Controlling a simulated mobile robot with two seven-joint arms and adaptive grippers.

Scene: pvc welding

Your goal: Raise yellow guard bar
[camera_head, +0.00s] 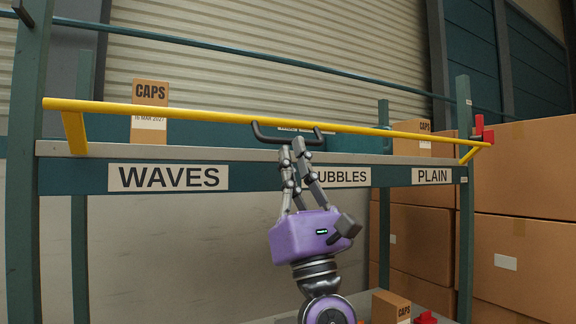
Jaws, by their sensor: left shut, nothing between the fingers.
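The yellow guard bar (215,115) runs across the front of the shelf, just above the shelf edge, sloping down toward the right in the picture. Yellow side arms at both ends carry it. A dark handle (270,138) hangs from the bar near its middle. My purple left gripper (299,150) points up from below, with its fingertips at the handle's right part. Its fingers are shut with nothing between them. I cannot tell whether the fingertips touch the handle. My right gripper is not in view.
The shelf beam (265,178) has WAVES, BUBBLES and PLAIN labels. CAPS boxes (150,108) stand on the shelf behind the bar. Teal posts (465,200) flank the rack. Large cardboard boxes (530,210) are stacked at the right. Another CAPS box (390,307) sits on the lower shelf.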

